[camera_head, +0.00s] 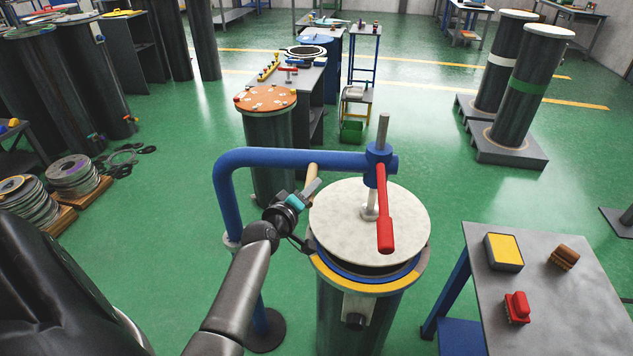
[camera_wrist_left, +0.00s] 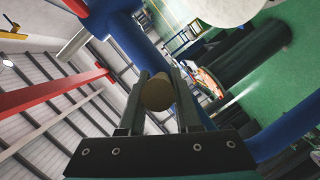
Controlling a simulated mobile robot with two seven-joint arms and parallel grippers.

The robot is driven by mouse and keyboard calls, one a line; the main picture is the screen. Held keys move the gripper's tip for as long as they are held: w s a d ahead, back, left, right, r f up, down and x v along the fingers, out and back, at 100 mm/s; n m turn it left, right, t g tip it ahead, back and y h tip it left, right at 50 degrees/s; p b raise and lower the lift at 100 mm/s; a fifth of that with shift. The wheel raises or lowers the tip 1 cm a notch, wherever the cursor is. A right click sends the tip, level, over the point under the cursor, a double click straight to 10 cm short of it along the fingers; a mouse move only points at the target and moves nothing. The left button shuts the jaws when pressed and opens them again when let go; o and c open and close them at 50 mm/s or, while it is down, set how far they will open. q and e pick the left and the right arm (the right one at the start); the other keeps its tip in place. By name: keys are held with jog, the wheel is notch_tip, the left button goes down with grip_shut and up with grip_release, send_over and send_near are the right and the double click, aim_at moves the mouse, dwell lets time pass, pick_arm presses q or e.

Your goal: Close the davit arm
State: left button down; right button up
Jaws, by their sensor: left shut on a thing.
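The blue davit arm (camera_head: 290,159) rises from a post left of the flanged cylinder (camera_head: 350,320) and reaches right over it. A pale round lid (camera_head: 340,215) hangs from its threaded rod, below a hub with a red handle (camera_head: 384,215). The lid is over most of the cylinder's mouth, with a dark gap at the front above the yellow-edged flange (camera_head: 375,288). My left gripper (camera_head: 303,196) is shut on a tan wooden handle (camera_head: 313,176) under the davit arm. The handle's round end (camera_wrist_left: 158,92) sits between the fingers in the left wrist view. My right gripper is not in view.
A grey table (camera_head: 560,300) at the right holds a yellow-topped box, a red object and a brown block. An orange-topped cylinder (camera_head: 268,100) stands behind the davit. Stacked discs (camera_head: 75,177) lie at the left. Green floor is open at the right behind the cylinder.

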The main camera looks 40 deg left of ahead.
pick_arm(q)
jog(key=shift+s+d+m+h+b, duration=0.1)
jog(key=shift+s+m+h+b, duration=0.6)
jog(key=shift+s, duration=0.9)
jog(key=c, duration=0.6)
grip_release()
jog(key=shift+p, duration=0.3)
jog(key=b+v, duration=0.1)
jog(key=v, duration=1.4)
jog(key=shift+s+f, duration=0.1)
